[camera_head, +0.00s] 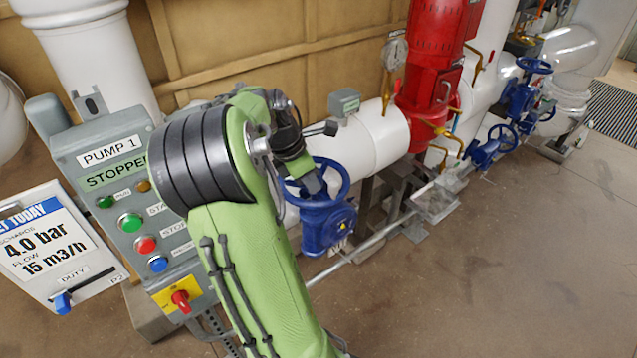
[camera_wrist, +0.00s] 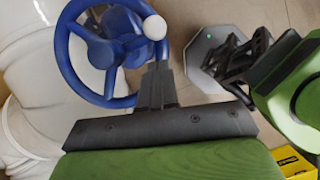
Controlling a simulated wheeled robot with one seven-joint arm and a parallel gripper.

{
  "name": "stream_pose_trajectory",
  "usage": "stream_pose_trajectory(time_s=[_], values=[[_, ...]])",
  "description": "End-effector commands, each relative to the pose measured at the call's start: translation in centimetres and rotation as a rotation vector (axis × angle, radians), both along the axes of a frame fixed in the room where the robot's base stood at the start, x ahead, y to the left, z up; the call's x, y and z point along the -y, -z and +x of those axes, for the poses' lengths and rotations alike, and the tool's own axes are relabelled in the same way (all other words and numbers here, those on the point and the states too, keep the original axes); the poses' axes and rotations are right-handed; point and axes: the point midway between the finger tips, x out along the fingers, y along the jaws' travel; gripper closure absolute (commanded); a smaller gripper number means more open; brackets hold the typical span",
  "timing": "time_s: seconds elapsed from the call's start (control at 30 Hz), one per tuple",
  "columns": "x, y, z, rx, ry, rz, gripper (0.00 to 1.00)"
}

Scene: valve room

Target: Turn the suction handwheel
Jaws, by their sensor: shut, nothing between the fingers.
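The nearest blue handwheel (camera_head: 345,200) sits on a blue valve body (camera_head: 322,232) on the white pipe, just beyond my arm. No label on it is readable, so I cannot tell by name that it is the suction one. In the wrist view the handwheel (camera_wrist: 64,58) fills the upper left, with spokes, a hub and a white knob (camera_wrist: 155,27) on its rim. My gripper (camera_wrist: 158,68) is shut and empty, its tips close to the rim below the knob. I cannot tell whether they touch. In the head view my arm hides part of the wheel.
A pump control panel (camera_head: 110,137) reading "PUMP 1 STOPPED" stands left of my arm, with a display board (camera_head: 45,245) beside it. A red pump motor (camera_head: 432,60) and more blue handwheels (camera_head: 520,97) are to the right. The floor (camera_head: 520,270) at lower right is clear.

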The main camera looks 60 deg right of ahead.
Motion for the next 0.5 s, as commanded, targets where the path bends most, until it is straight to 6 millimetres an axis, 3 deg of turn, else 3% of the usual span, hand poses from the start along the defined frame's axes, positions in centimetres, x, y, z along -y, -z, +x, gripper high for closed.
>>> stream_pose_trajectory(time_s=[0.17, 0.5], values=[[1.27, -0.15, -1.11, 0.000, -0.002, 0.001, 1.00], [1.43, -0.23, -1.29, 0.000, -0.006, 0.002, 1.00]])
